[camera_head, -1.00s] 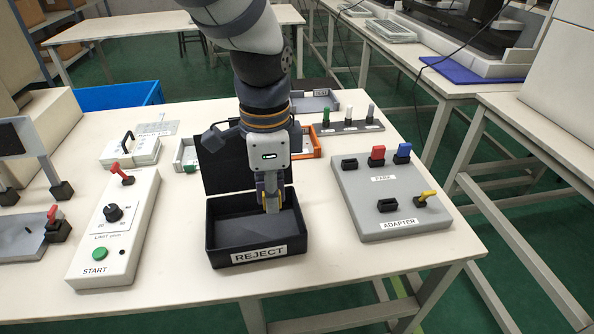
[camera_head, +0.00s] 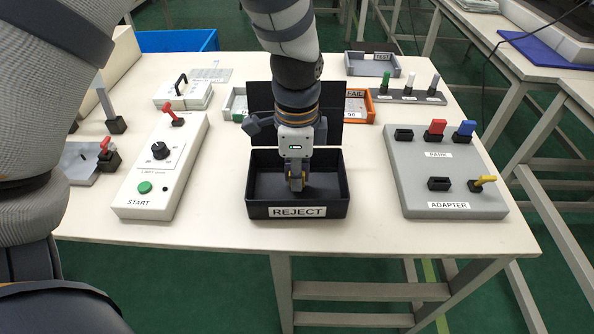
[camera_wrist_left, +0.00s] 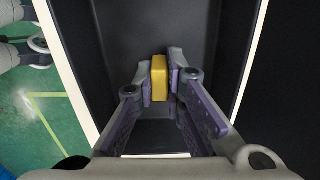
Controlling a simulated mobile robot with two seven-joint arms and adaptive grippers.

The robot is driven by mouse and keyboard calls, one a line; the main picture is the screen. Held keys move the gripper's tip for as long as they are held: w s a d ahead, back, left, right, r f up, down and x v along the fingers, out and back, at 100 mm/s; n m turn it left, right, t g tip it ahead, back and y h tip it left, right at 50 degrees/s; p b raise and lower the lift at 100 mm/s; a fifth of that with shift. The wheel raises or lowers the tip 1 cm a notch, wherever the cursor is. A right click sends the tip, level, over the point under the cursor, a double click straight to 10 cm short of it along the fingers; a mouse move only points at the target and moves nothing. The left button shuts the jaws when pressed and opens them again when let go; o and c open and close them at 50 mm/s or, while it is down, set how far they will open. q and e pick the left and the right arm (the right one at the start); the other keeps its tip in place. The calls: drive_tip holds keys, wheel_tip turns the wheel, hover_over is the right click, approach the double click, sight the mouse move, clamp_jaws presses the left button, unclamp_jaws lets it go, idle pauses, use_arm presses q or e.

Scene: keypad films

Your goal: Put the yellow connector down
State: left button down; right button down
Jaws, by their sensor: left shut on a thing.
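My left gripper (camera_head: 297,186) points down into the open black box labelled REJECT (camera_head: 298,211). It is shut on a small yellow block, the yellow connector, which shows between the fingertips in the left wrist view (camera_wrist_left: 159,78). The fingers are inside the box walls. I cannot tell whether the connector touches the box floor. The fingers hide most of it in the head view. Another yellow piece (camera_head: 485,181) sits on the grey panel labelled ADAPTER (camera_head: 448,160) at the right. My right gripper is not in view.
The box's raised black lid (camera_head: 330,125) stands behind the gripper. A white START panel (camera_head: 150,190) with a green button is at the left. An orange-edged FAIL tray (camera_head: 368,108) and a rack of pegs (camera_head: 410,96) lie behind. Bare table separates the box from both panels.

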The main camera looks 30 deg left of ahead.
use_arm(q)
drive_tip(key=shift+f, duration=0.3)
drive_tip(key=c, duration=1.7)
unclamp_jaws()
drive_tip(key=shift+o, duration=0.2)
drive_tip(key=shift+r, duration=0.1)
